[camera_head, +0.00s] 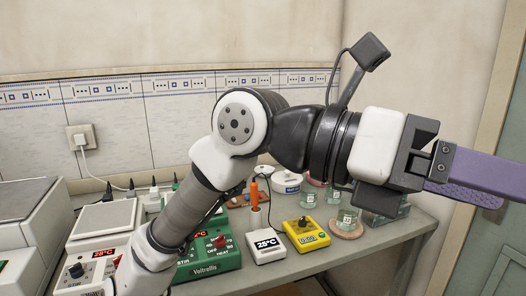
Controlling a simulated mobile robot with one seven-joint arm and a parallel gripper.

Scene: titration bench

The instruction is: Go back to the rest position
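My arm crosses the picture from the lower left, bends at a white and black elbow joint, and reaches right. My gripper (484,178), with purple fingers, points to the right, beyond the bench's right end and in front of the wall. The fingers overlap from this side and run toward the right edge, so their opening cannot be judged. Nothing is visibly held, but the view between the fingers is hidden.
A socket (80,138) is on the wall. A door (497,255) stands at right.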

